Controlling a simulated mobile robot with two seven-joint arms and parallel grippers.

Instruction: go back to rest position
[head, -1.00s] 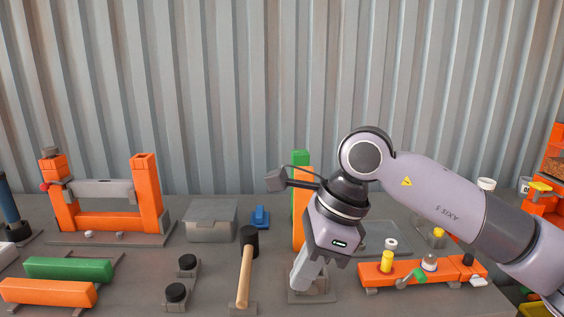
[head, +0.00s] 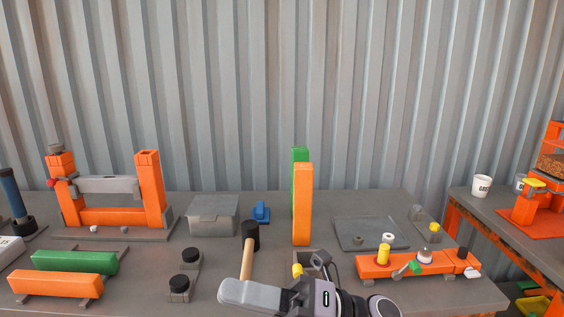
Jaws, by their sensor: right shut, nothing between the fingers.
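My right gripper (head: 232,292) is at the bottom middle of the head view, low over the front of the grey table (head: 130,290). Its grey fingers point left, and it is shut and empty. It covers the lower end of the handle of a black-headed mallet (head: 250,238); I cannot tell whether they touch. My left gripper is not in view.
Upright orange (head: 303,205) and green (head: 299,154) planks stand behind the gripper. An orange fixture block (head: 400,268) lies to the right. An orange frame (head: 110,219), a green beam (head: 75,261) and an orange beam (head: 55,283) are at left. A side table (head: 488,207) stands at right.

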